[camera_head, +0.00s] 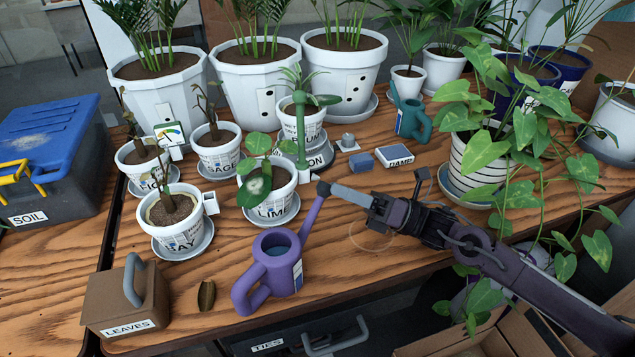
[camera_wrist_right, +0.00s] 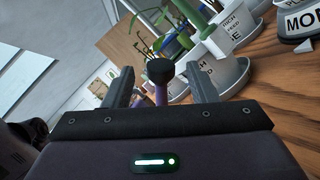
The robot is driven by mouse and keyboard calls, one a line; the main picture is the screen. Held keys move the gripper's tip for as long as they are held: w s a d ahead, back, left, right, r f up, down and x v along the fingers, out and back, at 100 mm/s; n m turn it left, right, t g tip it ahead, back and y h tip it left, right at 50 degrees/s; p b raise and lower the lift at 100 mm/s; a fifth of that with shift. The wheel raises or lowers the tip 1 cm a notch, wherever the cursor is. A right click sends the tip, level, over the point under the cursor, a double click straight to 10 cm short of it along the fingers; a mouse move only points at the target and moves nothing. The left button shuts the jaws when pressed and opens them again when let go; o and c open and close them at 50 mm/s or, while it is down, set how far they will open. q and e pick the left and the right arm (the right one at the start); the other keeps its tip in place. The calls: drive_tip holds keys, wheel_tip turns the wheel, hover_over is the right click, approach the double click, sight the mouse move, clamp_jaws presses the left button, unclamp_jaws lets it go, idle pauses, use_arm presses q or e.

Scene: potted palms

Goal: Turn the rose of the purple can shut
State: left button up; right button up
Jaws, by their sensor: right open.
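The purple can (camera_head: 275,265) stands upright near the table's front edge, with water showing in its open top. Its spout rises to the right and ends in a dark rose (camera_head: 323,189). My right gripper (camera_head: 337,190) comes in from the right with its fingertips at the rose. In the right wrist view the rose (camera_wrist_right: 160,71) shows between the two open fingers, with a gap on each side; I cannot tell how deep it sits between them. Whether the rose is open or shut is too small to tell. My left gripper is out of view.
Small potted plants on saucers, including the LIME pot (camera_head: 272,197), stand just behind the can. A brown LEAVES box (camera_head: 125,303) is at the left and a teal can (camera_head: 411,122) farther back. A trailing plant (camera_head: 490,150) stands at right, near my right arm.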

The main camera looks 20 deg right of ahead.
drive_tip(key=x, duration=0.5)
drive_tip(key=shift+w+a, duration=0.1)
drive_tip(key=shift+a, duration=0.05)
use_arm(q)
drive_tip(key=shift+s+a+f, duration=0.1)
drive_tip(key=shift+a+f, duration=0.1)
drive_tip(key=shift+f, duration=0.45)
use_arm(e)
drive_tip(key=c, duration=1)
use_arm(q)
drive_tip(key=shift+p, duration=0.4)
